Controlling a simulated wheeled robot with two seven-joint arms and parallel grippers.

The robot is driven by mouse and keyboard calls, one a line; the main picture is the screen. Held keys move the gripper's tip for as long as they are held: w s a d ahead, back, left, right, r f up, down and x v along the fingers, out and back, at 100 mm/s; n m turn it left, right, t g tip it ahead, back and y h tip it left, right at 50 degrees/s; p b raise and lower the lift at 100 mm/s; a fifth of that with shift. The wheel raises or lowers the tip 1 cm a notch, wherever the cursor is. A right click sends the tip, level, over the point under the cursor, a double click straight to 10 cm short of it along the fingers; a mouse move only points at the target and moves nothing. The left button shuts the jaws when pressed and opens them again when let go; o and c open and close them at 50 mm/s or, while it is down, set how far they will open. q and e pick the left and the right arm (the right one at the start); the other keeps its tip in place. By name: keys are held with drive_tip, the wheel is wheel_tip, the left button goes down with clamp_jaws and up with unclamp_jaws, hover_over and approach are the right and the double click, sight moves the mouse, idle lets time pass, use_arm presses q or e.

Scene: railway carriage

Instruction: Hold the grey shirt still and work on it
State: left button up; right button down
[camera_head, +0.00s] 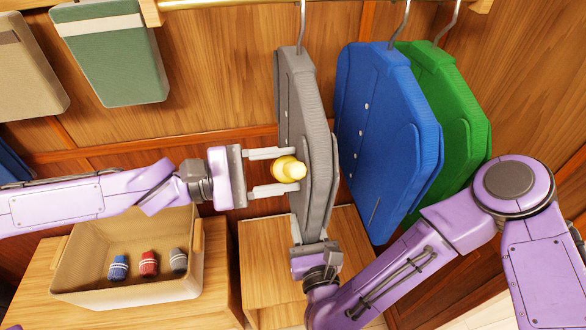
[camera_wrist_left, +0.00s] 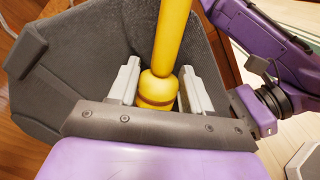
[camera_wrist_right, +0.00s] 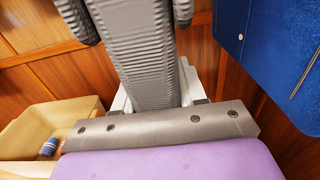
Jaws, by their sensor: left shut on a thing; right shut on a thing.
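The grey shirt (camera_head: 298,105) hangs from a hook on the brass rail, seen nearly edge-on in the head view. My right gripper (camera_head: 314,236) is shut on its bottom end from below; the right wrist view shows the grey cloth (camera_wrist_right: 140,55) between the fingers. My left gripper (camera_head: 292,171) is at the shirt's left side, shut on a yellow tool (camera_head: 285,169). In the left wrist view the yellow tool (camera_wrist_left: 172,40) has a long shaft and a rounded knob, in front of the shirt (camera_wrist_left: 80,65). Whether its far end touches the cloth is hidden.
A blue shirt (camera_head: 385,130) and a green shirt (camera_head: 455,125) hang close on the right. A tan bin (camera_head: 125,292) with several small rolled items stands at lower left, beside a wooden box (camera_head: 265,260).

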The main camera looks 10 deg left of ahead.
sight(294, 139)
use_arm(q)
drive_tip(key=shift+s+d, duration=0.1)
drive_tip(key=shift+s, duration=0.5)
drive_tip(key=shift+w+a, duration=0.35)
drive_tip(key=shift+w, duration=1)
drive_tip(key=shift+w+a, duration=0.4)
drive_tip(key=shift+w, duration=0.9)
drive_tip(key=shift+w+a, duration=0.35)
drive_tip(key=shift+w, duration=1)
drive_tip(key=shift+a, duration=0.15)
drive_tip(key=v, duration=0.3)
drive_tip(key=shift+s, duration=0.1)
use_arm(e)
drive_tip(key=shift+c, duration=1.4)
unclamp_jaws()
